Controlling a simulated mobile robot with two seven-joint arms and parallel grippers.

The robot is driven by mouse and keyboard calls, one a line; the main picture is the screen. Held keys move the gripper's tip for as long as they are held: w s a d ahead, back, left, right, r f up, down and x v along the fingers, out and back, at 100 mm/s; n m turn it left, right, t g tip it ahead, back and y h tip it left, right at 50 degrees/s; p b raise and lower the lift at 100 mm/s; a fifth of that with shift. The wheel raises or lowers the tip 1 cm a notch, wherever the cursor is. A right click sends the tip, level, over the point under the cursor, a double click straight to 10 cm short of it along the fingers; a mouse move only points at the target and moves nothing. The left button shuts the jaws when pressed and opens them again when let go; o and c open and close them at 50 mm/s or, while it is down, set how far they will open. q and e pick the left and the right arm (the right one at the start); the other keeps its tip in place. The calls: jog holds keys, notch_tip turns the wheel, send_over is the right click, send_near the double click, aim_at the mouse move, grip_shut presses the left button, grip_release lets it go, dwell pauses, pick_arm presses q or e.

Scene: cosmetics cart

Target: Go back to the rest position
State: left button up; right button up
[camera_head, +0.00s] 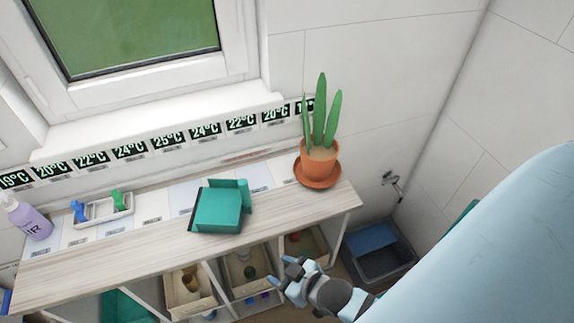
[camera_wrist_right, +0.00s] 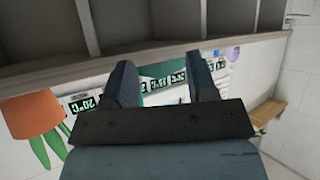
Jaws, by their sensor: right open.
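My right gripper (camera_head: 288,273) is in front of the shelf's front edge in the head view, low in the picture. Its two fingers are apart with nothing between them. The right wrist view shows the same gripper (camera_wrist_right: 160,75) open and empty, with the shelf and temperature displays beyond it. My left gripper is not in the head view.
A wooden-topped shelf (camera_head: 110,262) holds a potted plant (camera_head: 319,160), a teal box (camera_head: 217,208), a white tray (camera_head: 98,220) and a purple bottle (camera_head: 33,222). Beige bins (camera_head: 186,307) sit below. A dark bin (camera_head: 380,265) stands in the corner.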

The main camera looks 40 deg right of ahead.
jog(key=shift+s+d+r+m+g+p, duration=0.3)
jog(key=shift+s+r+m+p, duration=0.35)
jog(key=shift+p, duration=0.6)
jog(key=shift+f, duration=0.15)
jog(key=shift+c, duration=1)
